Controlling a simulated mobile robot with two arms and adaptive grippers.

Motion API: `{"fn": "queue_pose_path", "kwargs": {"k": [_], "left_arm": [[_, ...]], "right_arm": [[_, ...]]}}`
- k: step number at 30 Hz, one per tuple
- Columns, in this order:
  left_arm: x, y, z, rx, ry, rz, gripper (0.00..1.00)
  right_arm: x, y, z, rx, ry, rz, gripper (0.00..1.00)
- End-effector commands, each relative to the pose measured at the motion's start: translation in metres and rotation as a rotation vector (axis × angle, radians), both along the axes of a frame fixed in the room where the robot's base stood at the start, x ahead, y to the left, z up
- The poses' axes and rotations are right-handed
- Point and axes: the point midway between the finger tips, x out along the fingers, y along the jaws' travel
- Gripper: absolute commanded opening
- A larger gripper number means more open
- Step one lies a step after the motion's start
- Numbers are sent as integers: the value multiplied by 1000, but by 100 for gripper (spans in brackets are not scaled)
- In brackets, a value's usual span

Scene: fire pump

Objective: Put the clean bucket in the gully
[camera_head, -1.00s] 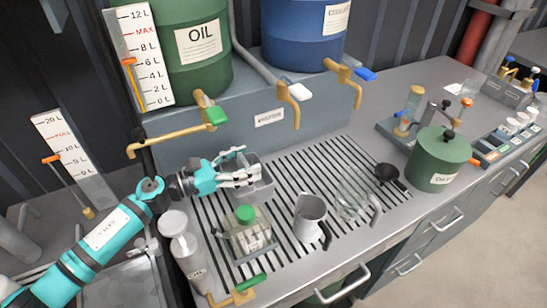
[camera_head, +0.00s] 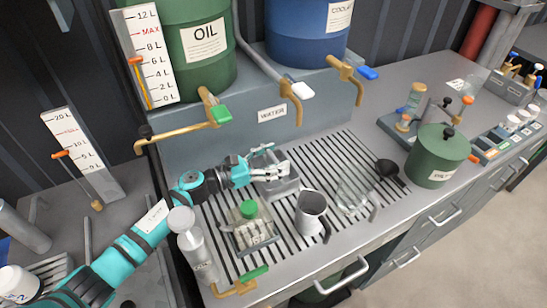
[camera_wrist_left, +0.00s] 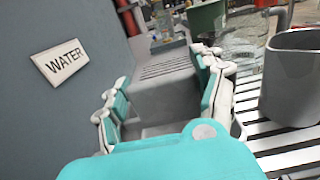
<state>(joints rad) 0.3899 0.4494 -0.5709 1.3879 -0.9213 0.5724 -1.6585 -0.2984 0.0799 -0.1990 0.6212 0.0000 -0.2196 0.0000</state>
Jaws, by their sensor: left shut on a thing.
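A grey box-shaped container (camera_head: 280,187), which may be the clean bucket, is at the back of the slatted drain grate (camera_head: 335,160). My left gripper (camera_head: 268,168) is shut on it, and the fingers hide part of its top. In the left wrist view the grey container (camera_wrist_left: 165,95) sits between the two fingers (camera_wrist_left: 160,90). I cannot tell whether it touches the slats. The slatted area may be the gully; no other gully is clear to me. My right gripper is not in view.
A grey jug (camera_head: 311,212), a clear glass jug (camera_head: 353,194), a green-capped container (camera_head: 250,228) and a grey bottle (camera_head: 195,245) stand around the grate. Brass taps (camera_head: 292,98) hang over its back. A black funnel (camera_head: 387,169) lies to the right. Bare slats show behind the glass jug.

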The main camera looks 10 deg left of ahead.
Motion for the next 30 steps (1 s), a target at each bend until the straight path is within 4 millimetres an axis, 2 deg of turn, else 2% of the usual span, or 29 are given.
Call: {"fn": "queue_pose_path", "kwargs": {"k": [3,4,9,17,20,26,30], "left_arm": [[0,0,-4,0,-1,0,17],[0,0,-3,0,0,0,72],[0,0,-2,1,1,0,93],[0,0,-2,1,1,0,93],[0,0,3,0,0,0,93],[-20,29,-4,5,0,0,93],[-37,55,-5,5,1,0,93]], "right_arm": [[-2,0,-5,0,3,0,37],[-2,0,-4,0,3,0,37],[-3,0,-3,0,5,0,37],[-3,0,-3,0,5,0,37],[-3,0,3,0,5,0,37],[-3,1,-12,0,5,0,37],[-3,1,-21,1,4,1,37]]}}
